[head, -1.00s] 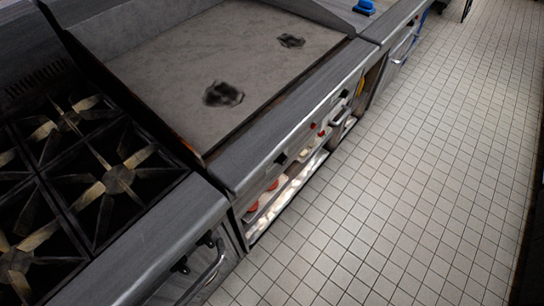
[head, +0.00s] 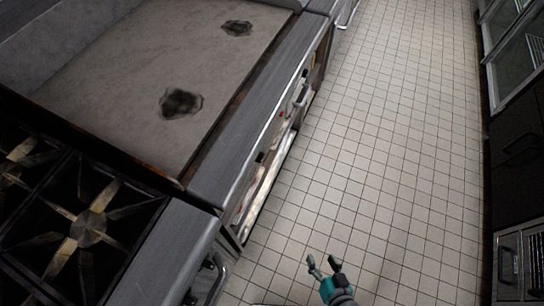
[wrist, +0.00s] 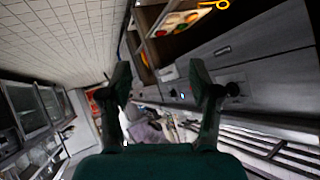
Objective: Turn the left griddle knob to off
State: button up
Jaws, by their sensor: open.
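The griddle (head: 120,75) fills the upper left of the head view, its plate marked by two dark burnt patches. On its narrow front panel, small dark and red controls show; the nearest dark one (head: 260,157) looks like the left knob, but its setting is too small to read. My gripper (head: 324,262) is open and empty over the floor, to the right of the griddle front and apart from it. In the wrist view its two fingers (wrist: 162,85) are spread. A black knob (wrist: 232,90) on a grey front shows just right of the right finger; I cannot tell which knob it is.
A burner range (head: 88,230) with iron grates adjoins the griddle at the lower left. An oven handle (head: 217,278) sticks out below it. Dark glass-door cabinets (head: 515,150) line the right side. The tiled aisle (head: 390,130) between is clear.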

jog(key=w+a+f+n+g+y, duration=0.15)
jog(key=w+a+y, duration=0.3)
jog(key=w, duration=0.45)
jog(key=n+g+y, duration=0.3)
jog(key=n+y, duration=0.5)
jog(key=y, duration=0.1)
send_near(263, 158)
jog(key=shift+m, duration=0.25)
jog(key=x, duration=0.9)
jog(key=shift+w+a+f, duration=0.1)
jog(key=shift+w+a, duration=0.1)
jog(key=shift+a, duration=0.1)
jog(key=c, duration=1.1)
